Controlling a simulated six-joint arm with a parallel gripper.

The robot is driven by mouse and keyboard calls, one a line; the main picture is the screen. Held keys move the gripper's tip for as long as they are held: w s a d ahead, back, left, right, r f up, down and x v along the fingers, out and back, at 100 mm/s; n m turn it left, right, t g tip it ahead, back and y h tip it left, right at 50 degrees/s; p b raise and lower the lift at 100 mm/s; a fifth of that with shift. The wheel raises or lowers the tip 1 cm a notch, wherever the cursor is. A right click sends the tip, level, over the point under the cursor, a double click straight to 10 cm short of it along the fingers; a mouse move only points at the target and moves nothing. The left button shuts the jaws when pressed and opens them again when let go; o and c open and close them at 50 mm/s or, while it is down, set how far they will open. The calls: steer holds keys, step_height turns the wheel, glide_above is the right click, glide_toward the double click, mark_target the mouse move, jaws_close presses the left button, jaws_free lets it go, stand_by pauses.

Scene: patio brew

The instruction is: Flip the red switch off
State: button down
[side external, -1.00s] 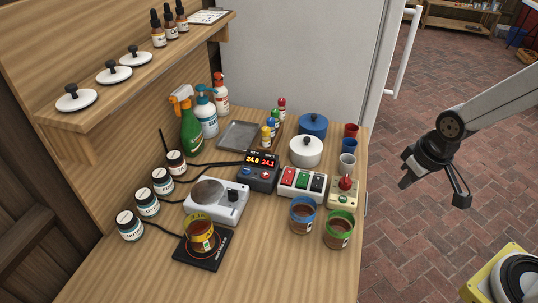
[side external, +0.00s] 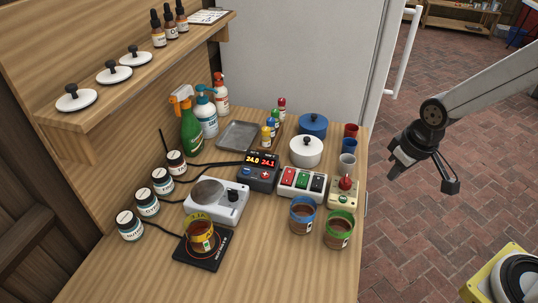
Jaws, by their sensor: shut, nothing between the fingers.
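The red switch (side external: 289,177) is the leftmost rocker on a white switch box (side external: 300,194) near the right part of the wooden bench. A green switch (side external: 303,180) and a black switch (side external: 318,184) sit beside it. Which way the red switch is tipped is too small to tell. My gripper (side external: 394,172) hangs over the brick floor, off the right edge of the bench, apart from the switch box. It is shut and empty, pointing down and left.
A box with a red knob (side external: 345,184) stands right of the switches, on my gripper's side. Brown-filled cups (side external: 303,217) stand in front. A white pot (side external: 306,151) stands behind, and a red-digit controller (side external: 260,174) to the left.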

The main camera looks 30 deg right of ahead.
steer(key=w+a+r+n, duration=0.2)
steer(key=w+a+n, duration=0.25)
steer(key=w, duration=0.65)
steer(key=r+n+g+h, duration=0.1)
steer(key=r+n, duration=0.1)
steer(key=n, duration=0.2)
glide_above(290, 173)
steer(key=s+a, duration=0.1)
steer(key=shift+s+a+f, duration=0.15)
steer(key=shift+a, duration=0.05)
steer(key=f, duration=0.4)
steer(key=d+f, duration=0.1)
steer(key=f, duration=0.4)
steer(key=w+f, duration=0.1)
steer(key=f, duration=0.4)
steer(key=shift+w+d, duration=0.1)
steer(key=shift+d, duration=0.05)
steer(key=shift+w+f, duration=0.1)
steer(key=shift+f, duration=0.1)
steer(key=shift+r, duration=0.1)
